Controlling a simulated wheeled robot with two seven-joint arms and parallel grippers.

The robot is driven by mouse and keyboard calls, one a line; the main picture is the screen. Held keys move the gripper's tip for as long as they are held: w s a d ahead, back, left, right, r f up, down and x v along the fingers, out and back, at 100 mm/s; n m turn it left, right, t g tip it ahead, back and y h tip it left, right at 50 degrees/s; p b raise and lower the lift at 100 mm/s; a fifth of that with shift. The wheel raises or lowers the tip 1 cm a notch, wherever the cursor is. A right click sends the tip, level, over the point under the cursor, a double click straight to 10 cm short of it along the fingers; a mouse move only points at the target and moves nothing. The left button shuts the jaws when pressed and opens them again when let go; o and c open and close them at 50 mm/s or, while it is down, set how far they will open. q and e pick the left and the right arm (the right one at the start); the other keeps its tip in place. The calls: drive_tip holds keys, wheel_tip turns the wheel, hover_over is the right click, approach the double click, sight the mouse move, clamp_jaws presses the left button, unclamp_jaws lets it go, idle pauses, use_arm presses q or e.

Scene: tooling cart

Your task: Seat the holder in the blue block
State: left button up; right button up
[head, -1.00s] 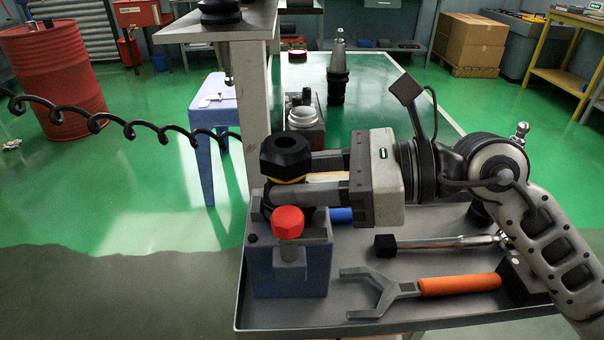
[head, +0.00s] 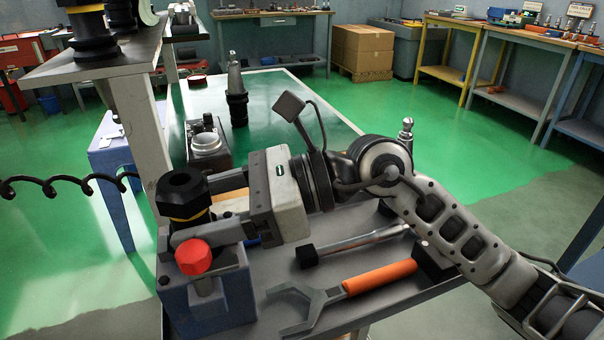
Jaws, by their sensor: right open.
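The holder (head: 183,193), a black nut-like top over a yellow band, stands upright at the blue block (head: 210,302). Its lower part is hidden behind the block's top and a gripper finger, so I cannot tell how deep it sits. The block has a red knob (head: 194,257) on its front side. My right gripper (head: 197,219) comes in from the right, its fingers on either side of the holder just below the yellow band. It is open, and I cannot tell whether a finger touches the holder. My left gripper is out of view.
On the grey cart tray (head: 375,311) lie an orange-handled wrench (head: 380,278) and a black-headed, metal-shafted tool (head: 355,243), right of the block. A raised shelf (head: 95,62) with black holders stands at the upper left. A tapered tool holder (head: 236,95) stands behind.

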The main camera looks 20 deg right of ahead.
use_arm(q)
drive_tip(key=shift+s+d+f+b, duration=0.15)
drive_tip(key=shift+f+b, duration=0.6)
drive_tip(key=shift+b, duration=1.05)
use_arm(e)
drive_tip(key=v, duration=1.6)
